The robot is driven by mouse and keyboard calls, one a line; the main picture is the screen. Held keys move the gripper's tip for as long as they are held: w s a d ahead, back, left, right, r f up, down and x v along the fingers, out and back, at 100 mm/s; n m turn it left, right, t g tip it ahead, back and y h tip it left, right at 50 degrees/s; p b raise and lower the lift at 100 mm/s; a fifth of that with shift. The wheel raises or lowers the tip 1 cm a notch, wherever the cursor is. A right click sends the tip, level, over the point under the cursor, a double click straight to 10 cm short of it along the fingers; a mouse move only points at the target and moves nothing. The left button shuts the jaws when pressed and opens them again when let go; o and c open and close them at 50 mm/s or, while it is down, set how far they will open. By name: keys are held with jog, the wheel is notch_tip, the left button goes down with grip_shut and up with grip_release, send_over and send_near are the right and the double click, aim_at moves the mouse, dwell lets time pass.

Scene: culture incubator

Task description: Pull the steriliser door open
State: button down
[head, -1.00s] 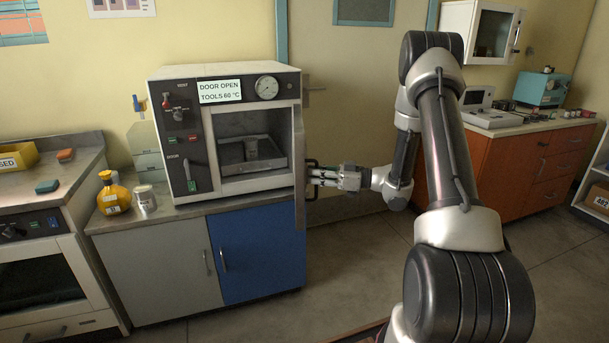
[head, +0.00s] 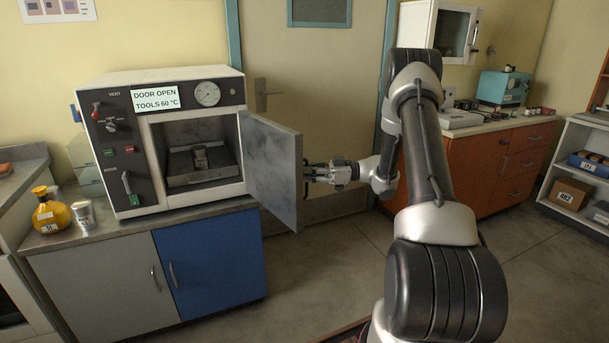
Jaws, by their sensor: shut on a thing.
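The steriliser (head: 183,78) is a white and dark-grey box on the counter at the left. Its display (head: 155,99) reads "DOOR OPEN" and "TOOLS 60 °C". The steriliser door (head: 270,165) is hinged at the right of the chamber and stands open, swung out to the right; its grey inner face shows. Inside the chamber a small metal container (head: 201,158) stands on a tray (head: 181,180). My gripper (head: 312,174) is at the door's free edge, shut on the door handle, which is mostly hidden behind the door and the fingers.
A yellow flask (head: 49,215) and a metal beaker (head: 84,216) stand left of the steriliser. The blue cupboard (head: 208,262) is below it. An orange cabinet (head: 490,165) stands at the right. The floor (head: 335,255) between is clear.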

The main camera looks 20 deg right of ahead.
dwell(0.3)
jog(key=c, duration=1.5)
grip_release()
jog(key=shift+d, duration=0.1)
jog(key=shift+c, duration=0.2)
jog(key=shift+d, duration=0.1)
jog(key=v, duration=1.1)
jog(key=shift+s+d, duration=0.2)
jog(key=shift+d, duration=0.15)
